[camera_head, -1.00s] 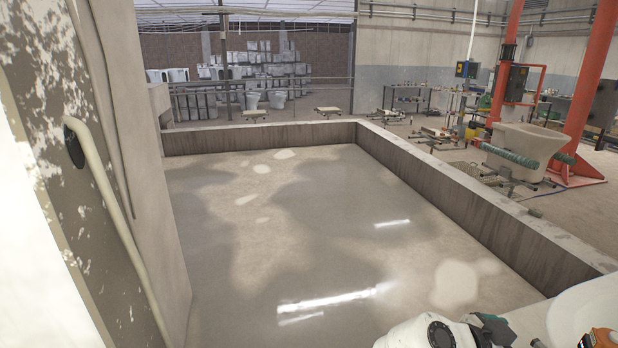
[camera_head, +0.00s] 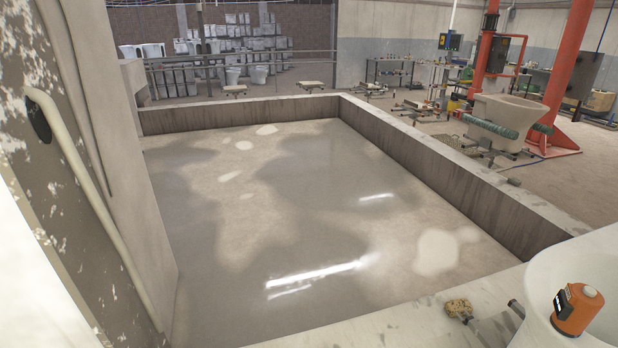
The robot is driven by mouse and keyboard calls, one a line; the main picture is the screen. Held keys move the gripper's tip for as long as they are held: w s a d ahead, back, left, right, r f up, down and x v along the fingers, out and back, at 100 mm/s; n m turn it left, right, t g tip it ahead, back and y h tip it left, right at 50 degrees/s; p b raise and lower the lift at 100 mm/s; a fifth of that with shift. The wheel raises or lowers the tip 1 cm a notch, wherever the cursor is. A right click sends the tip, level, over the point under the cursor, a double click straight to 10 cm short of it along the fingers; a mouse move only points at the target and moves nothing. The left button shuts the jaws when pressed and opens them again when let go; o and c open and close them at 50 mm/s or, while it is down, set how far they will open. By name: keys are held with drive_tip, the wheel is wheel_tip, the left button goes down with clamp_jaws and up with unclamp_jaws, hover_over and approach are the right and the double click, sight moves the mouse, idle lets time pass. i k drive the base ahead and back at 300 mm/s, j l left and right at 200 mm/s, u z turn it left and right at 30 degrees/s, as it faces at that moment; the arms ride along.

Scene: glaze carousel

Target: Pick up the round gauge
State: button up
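I cannot make out a round gauge for certain. An orange device (camera_head: 577,308) with a dark face and a pale round cap sits at the white basin (camera_head: 545,272) at the lower right. Whether it is the gauge I cannot tell. My gripper is not in view.
A tan sponge (camera_head: 458,307) and a grey tool (camera_head: 495,328) lie on the pale ledge (camera_head: 400,325) left of the basin. A wall with a bent pipe (camera_head: 90,190) stands close on the left.

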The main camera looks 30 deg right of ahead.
sight(574, 310)
drive_tip(key=z, duration=1.35)
